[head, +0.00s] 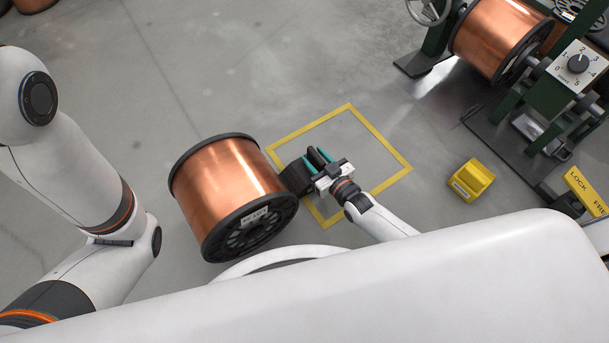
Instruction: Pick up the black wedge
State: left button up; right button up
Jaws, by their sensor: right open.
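A black wedge (296,178) sits on the floor against the right side of a copper spool (222,190) with black flanges. The wedge is partly hidden by my right gripper (317,160). That gripper has teal finger pads, is open, and is just right of the wedge, over the yellow-taped square. I cannot tell whether a finger touches the wedge. My left arm shows at the left, but its gripper is out of view.
A yellow tape square (388,146) marks the floor around my right gripper. A yellow block (472,180) stands right of it. A green machine with another copper spool (498,36) and a dial (578,64) fills the upper right. Grey floor is clear at upper middle.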

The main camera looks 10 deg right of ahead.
grip_shut()
jog(key=shift+r, duration=0.1)
